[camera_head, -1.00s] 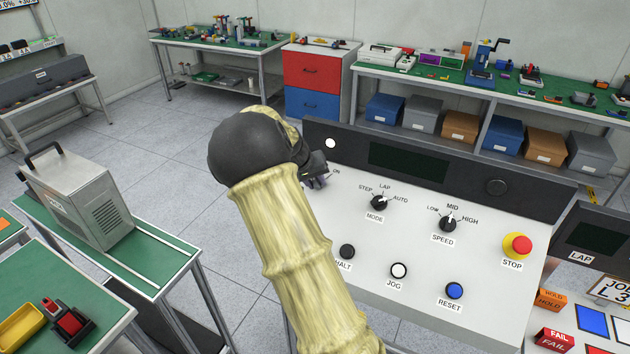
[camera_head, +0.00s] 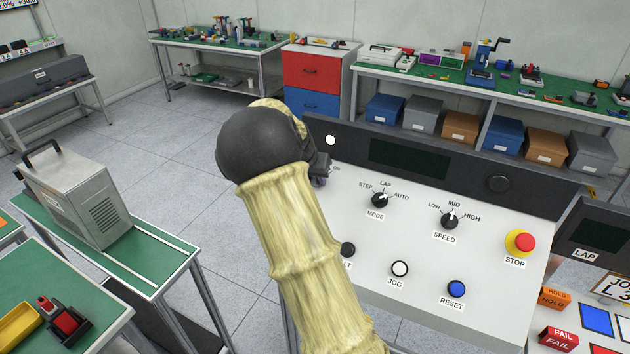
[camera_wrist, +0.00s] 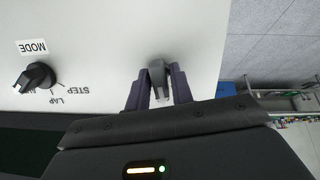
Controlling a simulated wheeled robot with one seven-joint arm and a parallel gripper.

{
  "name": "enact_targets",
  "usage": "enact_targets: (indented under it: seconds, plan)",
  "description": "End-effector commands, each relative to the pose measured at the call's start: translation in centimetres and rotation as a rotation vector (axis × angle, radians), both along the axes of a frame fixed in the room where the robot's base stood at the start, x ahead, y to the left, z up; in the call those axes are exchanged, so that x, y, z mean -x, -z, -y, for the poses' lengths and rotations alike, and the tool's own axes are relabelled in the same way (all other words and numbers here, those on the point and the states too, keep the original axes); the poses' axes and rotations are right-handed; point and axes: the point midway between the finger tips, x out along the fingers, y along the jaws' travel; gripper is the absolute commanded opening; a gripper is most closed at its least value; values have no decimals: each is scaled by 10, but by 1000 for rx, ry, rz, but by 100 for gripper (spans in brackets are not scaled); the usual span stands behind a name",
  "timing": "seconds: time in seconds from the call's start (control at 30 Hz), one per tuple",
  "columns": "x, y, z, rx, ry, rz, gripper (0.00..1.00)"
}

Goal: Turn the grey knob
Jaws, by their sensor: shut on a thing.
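The grey knob (camera_wrist: 158,72) sits on the white face of the control panel, near its edge, in the wrist view. My gripper (camera_wrist: 160,84) is shut on it, with one dark purple finger on each side. In the head view my gripper (camera_head: 320,176) shows only in part at the panel's left end, behind my arm, and the knob itself is hidden.
The black MODE knob (camera_head: 380,200) and SPEED knob (camera_head: 449,221) stand to the right on the panel (camera_head: 420,245). A red STOP button (camera_head: 523,243), a white JOG button (camera_head: 400,268) and a blue RESET button (camera_head: 456,288) are nearby. Open floor lies left of the panel.

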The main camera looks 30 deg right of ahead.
Motion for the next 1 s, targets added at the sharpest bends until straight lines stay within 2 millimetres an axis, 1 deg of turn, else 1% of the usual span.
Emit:
enact_targets:
  seconds: [0.6,0.8,1.0]
  plan:
    - [0,0,0,-228,439,293,0]
    - [1,0,0,-281,545,362,0]
    - [1,-1,0,-312,605,404,0]
